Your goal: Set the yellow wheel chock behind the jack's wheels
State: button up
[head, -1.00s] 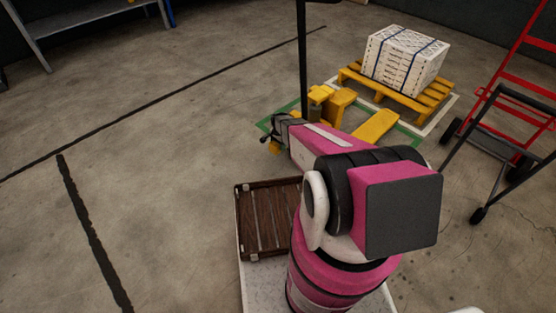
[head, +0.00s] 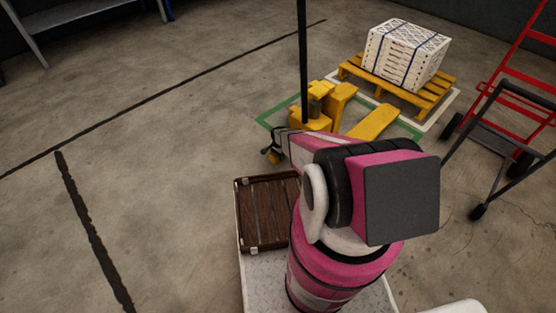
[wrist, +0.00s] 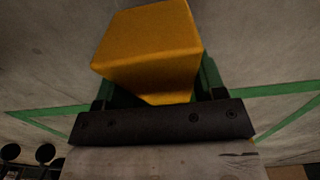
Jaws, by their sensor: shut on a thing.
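The yellow wheel chock (wrist: 150,48) is held in my gripper (wrist: 155,95), filling the space between its two fingers in the wrist view. I cannot tell whether the chock touches the floor.
A yellow pallet (head: 440,90) with a strapped white stack of boxes (head: 403,55) stands beyond the jack. A red hand truck (head: 510,90) stands at right. A brown slatted crate (head: 268,210) sits on my base. The floor at left is clear.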

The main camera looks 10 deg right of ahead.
jog(key=shift+f, duration=2.05)
jog(key=shift+f, duration=0.1)
jog(key=o, duration=1.2)
jog(key=r, duration=1.3)
jog(key=shift+s, duration=0.2)
jog(key=s+r+n, duration=0.3)
jog(key=s+r, duration=0.5)
jog(key=r, duration=0.5)
jog(key=s+r+n, duration=0.4)
jog(key=s+r, duration=0.4)
jog(key=r, duration=0.5)
jog(key=s+r+n, duration=0.4)
jog(key=s+r, duration=0.4)
jog(key=r, duration=0.6)
